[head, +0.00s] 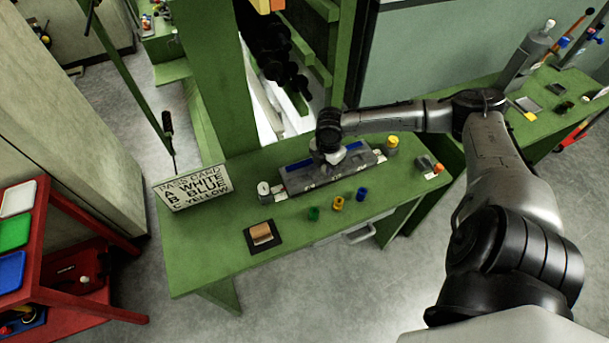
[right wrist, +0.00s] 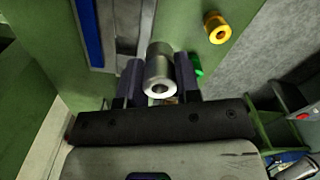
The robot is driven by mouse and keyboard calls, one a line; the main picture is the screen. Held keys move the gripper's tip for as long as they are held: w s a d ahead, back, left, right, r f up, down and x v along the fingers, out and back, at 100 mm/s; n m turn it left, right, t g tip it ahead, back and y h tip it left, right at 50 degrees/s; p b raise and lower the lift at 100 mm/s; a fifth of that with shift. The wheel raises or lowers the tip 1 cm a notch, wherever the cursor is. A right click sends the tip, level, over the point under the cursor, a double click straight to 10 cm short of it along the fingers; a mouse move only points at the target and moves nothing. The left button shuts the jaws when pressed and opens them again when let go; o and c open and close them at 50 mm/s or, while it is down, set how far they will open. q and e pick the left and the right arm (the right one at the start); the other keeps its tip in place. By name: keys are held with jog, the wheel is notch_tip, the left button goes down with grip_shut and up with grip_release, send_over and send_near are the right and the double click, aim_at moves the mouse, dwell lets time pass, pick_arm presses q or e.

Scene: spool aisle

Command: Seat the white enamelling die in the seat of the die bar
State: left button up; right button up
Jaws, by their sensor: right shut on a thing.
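The die bar (head: 300,183) is a long grey block with blue strips, lying on the green bench. Its grey face and a blue strip (right wrist: 90,32) show at the top left of the right wrist view. My right gripper (head: 331,157) is over the middle of the bar, pointing down. In the right wrist view its two dark fingers (right wrist: 159,82) are shut on the white enamelling die (right wrist: 160,72), a pale metallic cylinder with a round hole in its end. The gripper hides the seat, so I cannot tell whether the die touches the bar. My left gripper is not in view.
Green (head: 313,214), yellow (head: 337,203) and blue (head: 361,194) dies stand in front of the bar. A white-topped jar (head: 264,190) and a yellow-topped jar (head: 391,144) flank it.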

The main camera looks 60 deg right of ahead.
jog(key=w+f, duration=0.1)
jog(key=w, duration=0.1)
jog(key=w+f, duration=0.1)
jog(key=w, duration=0.1)
jog(key=w+a+f, duration=0.1)
jog(key=w, duration=0.1)
jog(key=shift+w+a+f+b, duration=0.1)
jog(key=shift+w+f+b, duration=0.15)
jog(key=shift+f+b, duration=0.15)
jog(key=shift+f, duration=2.05)
jog(key=shift+f, duration=0.1)
